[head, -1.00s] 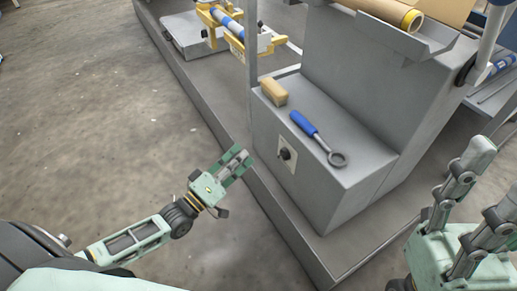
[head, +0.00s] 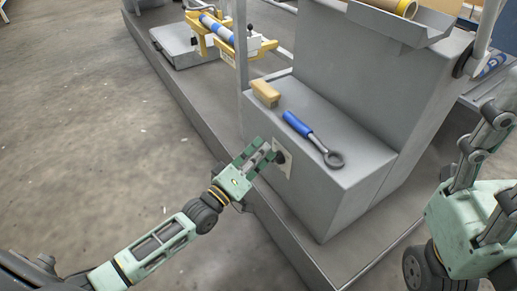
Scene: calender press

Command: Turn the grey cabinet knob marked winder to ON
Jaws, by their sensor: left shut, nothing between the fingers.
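The grey cabinet (head: 335,205) stands at the centre right of the head view. On its front face is a pale plate (head: 285,169) with a small dark knob (head: 281,157). My left gripper (head: 266,152) is at this plate, its fingertips right beside the knob. Its fingers are shut with nothing between them. Whether they touch the knob cannot be told. The gripper partly covers the plate, and no marking or knob position can be read. Parts of my right arm show at the right edge, but its fingertips cannot be made out.
A wooden-looking block (head: 266,93) and a blue-handled ring tool (head: 314,139) lie on the cabinet's ledge. A yellow bracket with a blue-striped roller (head: 216,28) stands further back. A grey plinth (head: 200,103) runs along the machine. The floor (head: 90,120) at left is clear.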

